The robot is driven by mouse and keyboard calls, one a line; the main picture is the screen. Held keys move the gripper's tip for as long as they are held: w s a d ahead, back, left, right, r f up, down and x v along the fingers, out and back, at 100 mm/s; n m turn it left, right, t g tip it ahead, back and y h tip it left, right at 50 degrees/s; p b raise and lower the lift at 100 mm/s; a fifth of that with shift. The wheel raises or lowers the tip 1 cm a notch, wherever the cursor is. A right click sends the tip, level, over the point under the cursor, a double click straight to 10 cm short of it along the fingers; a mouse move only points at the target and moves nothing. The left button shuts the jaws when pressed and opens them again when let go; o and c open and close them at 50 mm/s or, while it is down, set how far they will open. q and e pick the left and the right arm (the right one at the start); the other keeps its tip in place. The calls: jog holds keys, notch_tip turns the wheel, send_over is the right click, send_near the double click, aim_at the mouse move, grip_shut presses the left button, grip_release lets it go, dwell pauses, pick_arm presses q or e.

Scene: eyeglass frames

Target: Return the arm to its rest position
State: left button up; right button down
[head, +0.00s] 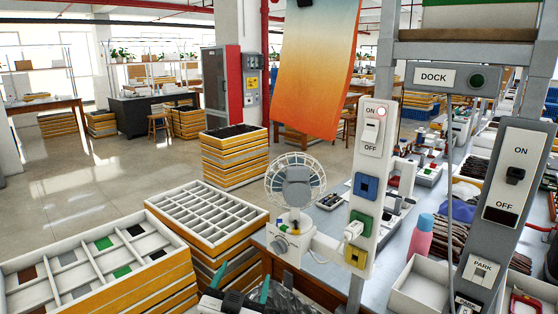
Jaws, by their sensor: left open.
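My left gripper (241,283) shows at the bottom edge of the head view, left of centre. Its two teal fingertips stand apart and nothing is between them. It is in front of the bench, below a small fan, and apart from both. Most of my left arm is cut off by the lower frame edge. My right gripper is not in view.
A white fan (296,186) stands behind the gripper, beside a white switch panel (361,242) with a lit lamp. A grey ON/OFF post (482,238) stands at right. Stacked compartment trays (205,246) stand at left. Orange cloth (318,70) hangs above. Open floor lies back left.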

pick_arm(q)
jog(key=s+a+f+n+g+y, duration=0.2)
jog(key=s+a+f+g, duration=0.4)
jog(key=f, duration=0.5)
jog(key=s+a+f+g, duration=0.2)
jog(key=s+f+g, duration=0.15)
jog(key=s, duration=0.45)
jog(key=s+a+f+g+y, duration=0.1)
jog(key=s+a+f+g, duration=0.25)
jog(key=s, duration=0.45)
jog(key=s+a+f+g, duration=0.2)
jog(key=s+f, duration=0.3)
jog(key=s, duration=0.3)
notch_tip(320, 180, down, 26)
jog(key=s+g, duration=0.1)
jog(key=s+a+f+g, duration=0.1)
jog(key=s+a+f, duration=0.1)
jog(key=s+f, duration=1.3)
jog(key=shift+s+a+f, duration=0.35)
jog(key=shift+s+f, duration=0.05)
jog(key=shift+s, duration=0.5)
